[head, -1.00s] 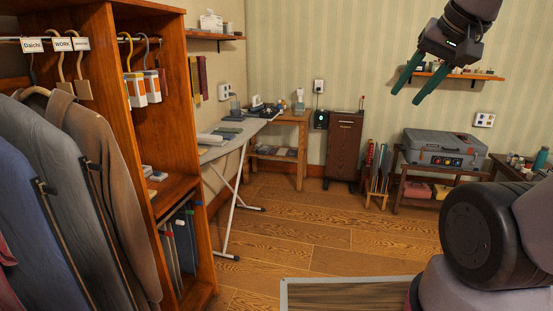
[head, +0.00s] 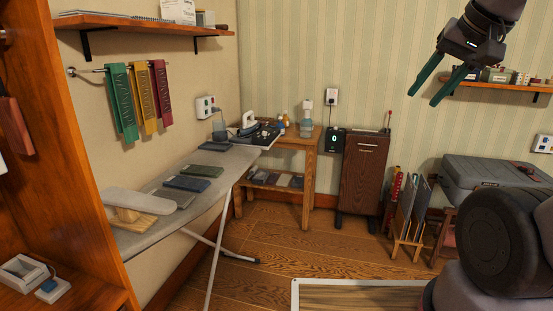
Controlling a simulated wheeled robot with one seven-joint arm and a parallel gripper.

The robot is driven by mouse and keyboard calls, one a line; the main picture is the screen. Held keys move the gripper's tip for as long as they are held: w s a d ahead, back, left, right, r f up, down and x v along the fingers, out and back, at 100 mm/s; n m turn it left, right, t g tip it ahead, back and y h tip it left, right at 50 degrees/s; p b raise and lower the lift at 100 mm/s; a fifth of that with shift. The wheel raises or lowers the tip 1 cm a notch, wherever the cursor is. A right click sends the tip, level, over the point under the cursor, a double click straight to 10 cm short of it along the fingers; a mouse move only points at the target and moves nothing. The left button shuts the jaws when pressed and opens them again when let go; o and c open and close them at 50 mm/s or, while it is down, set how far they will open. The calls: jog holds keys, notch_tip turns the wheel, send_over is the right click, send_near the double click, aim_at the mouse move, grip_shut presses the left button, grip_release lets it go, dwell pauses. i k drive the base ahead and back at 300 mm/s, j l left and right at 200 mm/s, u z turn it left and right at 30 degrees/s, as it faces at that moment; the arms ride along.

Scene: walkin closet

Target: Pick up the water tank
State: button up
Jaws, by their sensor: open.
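A small bluish see-through container (head: 219,130) stands at the far end of the ironing board, by the wall; it may be the water tank, but it is too small to be sure. A clear bottle-like vessel (head: 307,125) with a pale top stands on the wooden side table (head: 308,152) in the corner. A white iron (head: 248,122) sits on a dark base beside the small container. My gripper (head: 424,101) is open and empty, high in the air at the upper right, well apart from all of these.
The ironing board (head: 150,235) runs along the left wall with folded dark cloths and a sleeve board on it. The orange wardrobe (head: 60,170) is close at left. A brown cabinet (head: 362,172) and a grey case (head: 495,172) stand at the back. Some wooden floor (head: 285,235) is clear.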

aim_at(219, 127)
jog(key=i+u, duration=0.1)
jog(key=i, duration=0.5)
jog(key=i+l+u, duration=0.15)
jog(key=i, duration=0.45)
jog(key=i+l+u, duration=0.1)
jog(key=i, duration=0.5)
jog(key=i+l+u, duration=0.15)
jog(key=i+u, duration=0.3)
jog(key=i+l+u, duration=0.25)
jog(key=u, duration=0.2)
jog(key=i+l+u, duration=0.25)
jog(key=l+u, duration=0.2)
jog(key=i+l+u, duration=0.2)
jog(key=l+u, duration=0.3)
jog(key=i+l+u, duration=0.2)
jog(key=l, duration=0.2)
jog(key=l+u, duration=0.2)
jog(key=l, duration=0.2)
